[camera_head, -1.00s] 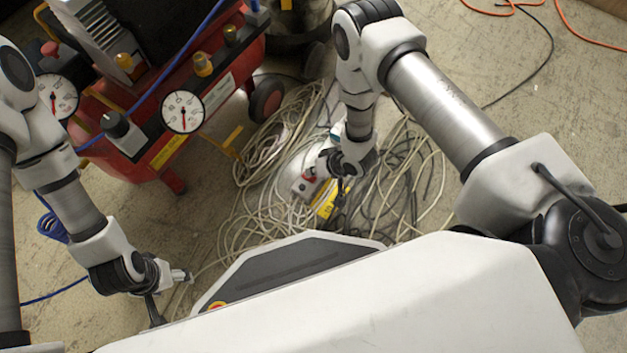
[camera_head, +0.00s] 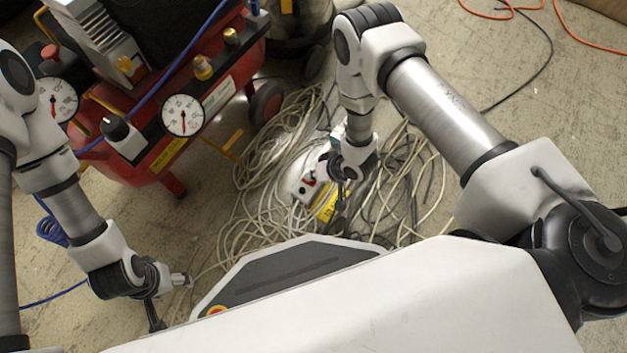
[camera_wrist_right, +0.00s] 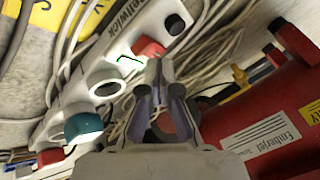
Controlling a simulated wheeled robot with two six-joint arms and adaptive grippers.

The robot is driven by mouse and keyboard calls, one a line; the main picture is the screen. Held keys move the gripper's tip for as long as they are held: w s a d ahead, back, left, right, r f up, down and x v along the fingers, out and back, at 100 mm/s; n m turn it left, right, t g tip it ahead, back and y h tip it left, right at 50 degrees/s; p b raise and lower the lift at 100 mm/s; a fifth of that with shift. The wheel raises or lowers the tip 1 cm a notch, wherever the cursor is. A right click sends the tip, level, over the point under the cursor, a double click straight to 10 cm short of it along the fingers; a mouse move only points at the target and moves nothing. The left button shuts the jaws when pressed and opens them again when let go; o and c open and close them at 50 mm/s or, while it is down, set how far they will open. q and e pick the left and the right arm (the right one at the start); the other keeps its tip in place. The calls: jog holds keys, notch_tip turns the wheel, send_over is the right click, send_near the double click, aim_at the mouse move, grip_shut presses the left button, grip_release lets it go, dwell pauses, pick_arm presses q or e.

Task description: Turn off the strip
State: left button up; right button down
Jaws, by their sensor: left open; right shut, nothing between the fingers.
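The white power strip (camera_head: 301,194) lies on the floor among tangled cables, partly hidden by my right arm. In the right wrist view the strip (camera_wrist_right: 122,68) runs diagonally, with a red switch (camera_wrist_right: 148,48) near its labelled end. A teal plug (camera_wrist_right: 85,127) sits in it, and another red piece shows lower left. My right gripper (camera_head: 342,202) is shut and empty above the strip. In the wrist view its fingertips (camera_wrist_right: 154,74) appear just below the red switch; I cannot tell whether they touch it. My left gripper (camera_head: 171,298) is open and empty, low at the left, away from the strip.
A red air compressor (camera_head: 150,165) with gauges stands left of the strip; its red tank (camera_wrist_right: 270,120) fills the wrist view's right side. Loose pale cables (camera_head: 262,205) surround the strip. An orange cable (camera_head: 590,38) lies far right.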

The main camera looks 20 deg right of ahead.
dwell(0.4)
jog(key=shift+s+f, duration=0.1)
jog(key=shift+f, duration=0.35)
jog(key=shift+d+f+b, duration=0.1)
jog(key=shift+f+b, duration=0.25)
jog(key=shift+b, duration=0.05)
dwell(0.4)
jog(key=shift+r+p, duration=0.7)
jog(key=shift+r, duration=0.1)
jog(key=shift+r, duration=0.1)
jog(key=r+p, duration=0.2)
jog(key=r, duration=0.1)
jog(key=w+a+r+p, duration=0.1)
jog(key=p, duration=0.1)
jog(key=shift+r, duration=0.35)
jog(key=shift+d, duration=0.1)
